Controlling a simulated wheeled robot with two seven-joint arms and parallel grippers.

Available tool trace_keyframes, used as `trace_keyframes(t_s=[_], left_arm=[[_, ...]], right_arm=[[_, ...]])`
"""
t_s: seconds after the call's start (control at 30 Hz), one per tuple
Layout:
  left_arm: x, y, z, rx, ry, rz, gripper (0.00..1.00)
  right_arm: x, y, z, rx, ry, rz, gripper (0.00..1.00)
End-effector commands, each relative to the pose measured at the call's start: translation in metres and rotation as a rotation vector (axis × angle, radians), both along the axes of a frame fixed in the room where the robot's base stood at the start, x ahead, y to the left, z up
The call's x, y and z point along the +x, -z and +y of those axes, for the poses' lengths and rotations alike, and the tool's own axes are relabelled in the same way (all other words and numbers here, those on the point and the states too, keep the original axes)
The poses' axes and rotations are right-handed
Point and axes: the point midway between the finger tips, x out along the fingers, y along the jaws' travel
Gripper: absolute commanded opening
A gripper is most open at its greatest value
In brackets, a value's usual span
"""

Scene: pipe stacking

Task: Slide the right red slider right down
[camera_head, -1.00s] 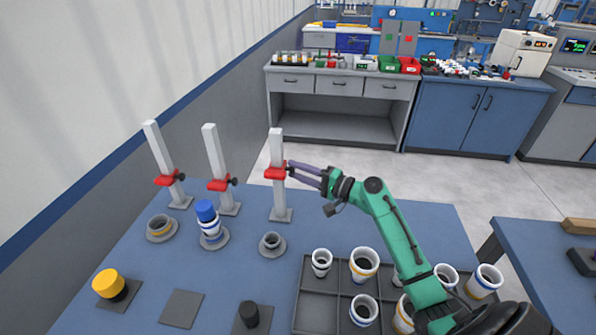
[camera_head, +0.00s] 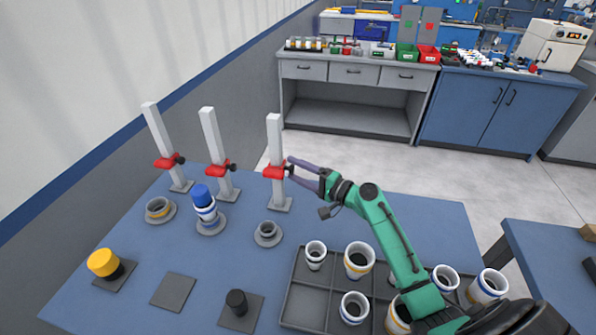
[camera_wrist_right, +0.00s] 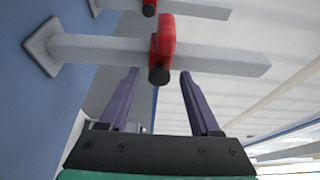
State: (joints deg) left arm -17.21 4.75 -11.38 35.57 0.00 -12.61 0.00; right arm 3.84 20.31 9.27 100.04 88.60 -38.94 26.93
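The right red slider (camera_head: 273,172) sits a little below the middle of the right pale post (camera_head: 274,140), at about the height of the other two sliders. My right gripper (camera_head: 290,168) comes in from the right at the slider's knob side. In the right wrist view the two purple fingers (camera_wrist_right: 160,73) are apart. The slider's dark knob (camera_wrist_right: 159,76) lies between the tips, with a gap on each side. The red slider (camera_wrist_right: 166,36) is just beyond it on the post (camera_wrist_right: 220,62). My left gripper is not in view.
Two other posts with red sliders, the middle one (camera_head: 218,170) and the left one (camera_head: 166,163), stand to the left. A ringed holder (camera_head: 267,232) is in front of the right post. A grey tray (camera_head: 300,305) with several cups lies below my right arm.

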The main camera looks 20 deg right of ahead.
Motion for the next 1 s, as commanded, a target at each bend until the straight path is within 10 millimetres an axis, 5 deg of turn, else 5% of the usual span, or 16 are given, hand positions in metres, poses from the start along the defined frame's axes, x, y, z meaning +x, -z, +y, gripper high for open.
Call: trace_keyframes(t_s=[0.23,0.8,1.0], left_arm=[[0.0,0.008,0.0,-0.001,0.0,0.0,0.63],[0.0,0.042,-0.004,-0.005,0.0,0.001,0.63],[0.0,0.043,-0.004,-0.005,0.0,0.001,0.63]], right_arm=[[-0.018,0.003,-0.011,-0.001,0.001,0.001,0.64],[-0.117,0.004,-0.07,0.001,0.002,0.002,0.64],[-0.126,0.0,-0.075,0.001,0.0,0.0,0.64]])
